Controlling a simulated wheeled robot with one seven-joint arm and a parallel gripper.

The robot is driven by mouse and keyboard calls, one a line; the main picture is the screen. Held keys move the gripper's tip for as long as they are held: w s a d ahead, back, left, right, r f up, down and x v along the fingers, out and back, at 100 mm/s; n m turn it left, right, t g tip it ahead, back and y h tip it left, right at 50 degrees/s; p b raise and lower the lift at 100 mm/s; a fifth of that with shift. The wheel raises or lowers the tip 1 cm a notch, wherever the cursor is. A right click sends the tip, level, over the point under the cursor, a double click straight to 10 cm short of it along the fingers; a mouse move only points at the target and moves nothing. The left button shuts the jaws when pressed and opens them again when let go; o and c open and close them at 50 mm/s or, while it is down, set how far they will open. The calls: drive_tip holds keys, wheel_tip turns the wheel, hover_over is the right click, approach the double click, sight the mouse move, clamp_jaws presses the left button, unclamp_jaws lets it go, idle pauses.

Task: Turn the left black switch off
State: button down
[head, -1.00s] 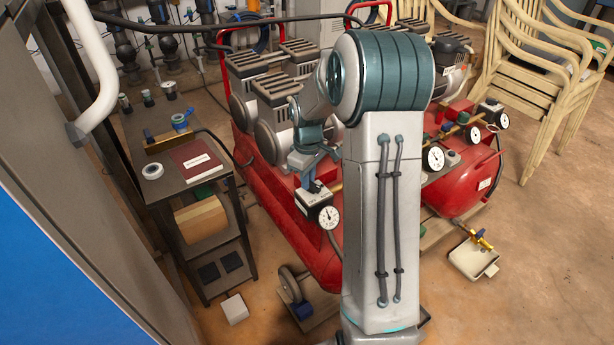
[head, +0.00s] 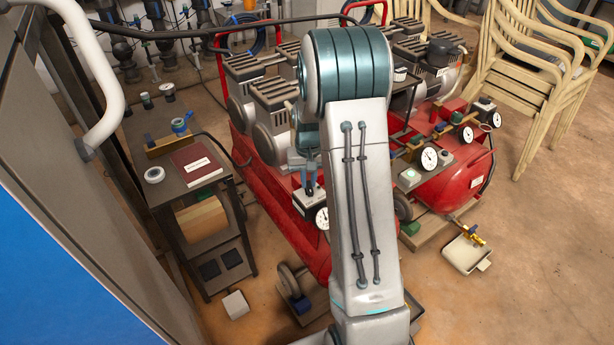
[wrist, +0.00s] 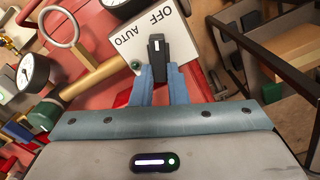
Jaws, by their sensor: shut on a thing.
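The left black switch (wrist: 158,48) is a knob with a white mark, on a pale box face (wrist: 178,38) printed OFF and AUTO. In the wrist view its mark points up the picture, toward the word OFF. My gripper (wrist: 160,72) has its blue fingers shut on the knob, one on each side. In the head view my gripper (head: 311,184) is down on top of the same box (head: 305,203), on the left red compressor. The knob itself is hidden there by the fingers.
A gauge (head: 322,218) sits right beside the box. The right compressor carries another switch box (head: 484,112). A dark cart (head: 172,187) stands left, stacked chairs (head: 535,75) at the back right. Floor on the right is mostly free.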

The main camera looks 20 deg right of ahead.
sight(309, 183)
drive_tip(key=shift+m, duration=0.5)
drive_tip(key=c, duration=1.4)
unclamp_jaws()
drive_tip(key=shift+c, duration=0.2)
drive_tip(key=shift+r, duration=0.1)
wheel_tip(309, 183, up, 14)
drive_tip(key=p, duration=0.3)
drive_tip(key=shift+f+p, duration=0.2)
drive_tip(key=shift+p, duration=0.1)
